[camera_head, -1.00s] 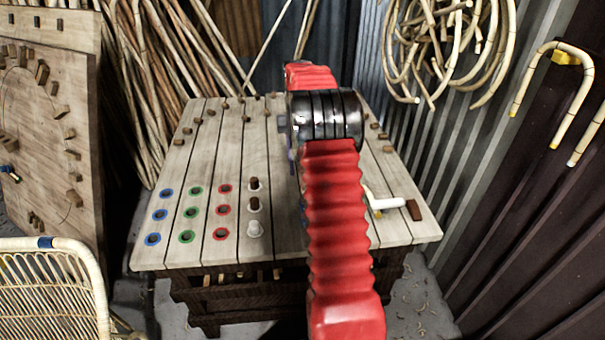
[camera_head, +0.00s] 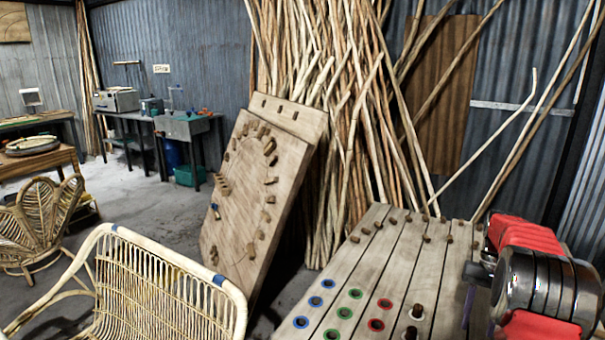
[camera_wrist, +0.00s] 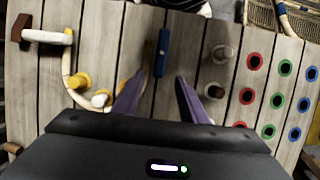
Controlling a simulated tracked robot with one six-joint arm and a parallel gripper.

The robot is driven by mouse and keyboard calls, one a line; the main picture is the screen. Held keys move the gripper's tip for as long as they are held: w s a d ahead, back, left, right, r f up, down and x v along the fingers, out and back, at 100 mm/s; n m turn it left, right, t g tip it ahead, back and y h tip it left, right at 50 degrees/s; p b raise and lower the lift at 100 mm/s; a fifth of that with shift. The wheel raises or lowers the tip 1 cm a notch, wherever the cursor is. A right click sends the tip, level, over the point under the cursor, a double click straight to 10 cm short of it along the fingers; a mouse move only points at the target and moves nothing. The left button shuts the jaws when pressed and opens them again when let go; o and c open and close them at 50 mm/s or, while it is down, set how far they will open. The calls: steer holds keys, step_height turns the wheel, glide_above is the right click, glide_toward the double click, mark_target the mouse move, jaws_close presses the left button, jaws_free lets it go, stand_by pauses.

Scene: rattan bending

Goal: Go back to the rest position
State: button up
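My gripper (camera_wrist: 156,92) is open in the wrist view, its two purple fingers apart with nothing held between them. It is above the slatted wooden table (camera_wrist: 112,45). A pale rattan piece (camera_wrist: 67,88) lies there in a curve, passing yellow parts (camera_wrist: 82,80). A blue length (camera_wrist: 162,52) shows just beyond my fingertips; I cannot tell whether it belongs to the same rattan. In the head view my red and black arm fills the lower right, and the gripper is mostly hidden or out of frame.
The table (camera_head: 372,262) has brown pegs and blue, green and red ringed holes (camera_head: 315,301). A leaning peg board (camera_head: 250,185) and a rattan chair (camera_head: 165,285) stand to the left. Rattan poles (camera_head: 330,130) lean behind. Open floor (camera_head: 140,200) lies at the far left.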

steer(key=shift+s+a+f+t, duration=0.15)
steer(key=shift+s+a, duration=0.25)
steer(key=shift+a, duration=0.2)
steer(key=shift+s+a+f+t, duration=0.15)
steer(key=shift+s+a, duration=0.25)
steer(key=shift+a, duration=0.2)
steer(key=s+a+r+n+t, duration=0.2)
steer(key=s+a+r, duration=0.3)
steer(key=a, duration=0.6)
steer(key=s+a+r+n+t+h, duration=0.1)
steer(key=s+a+r+n+t, duration=0.1)
steer(key=s+a+r, duration=0.3)
steer(key=s+a+r+n+t+h, duration=0.1)
steer(key=s+a+r+t, duration=0.3)
steer(key=s+a, duration=0.6)
steer(key=a+r+n, duration=0.1)
steer(key=a, duration=0.5)
steer(key=shift+s+a+r+n, duration=0.25)
steer(key=shift+a+r+n, duration=0.05)
steer(key=shift+r+n, duration=0.1)
steer(key=shift+c, duration=1)
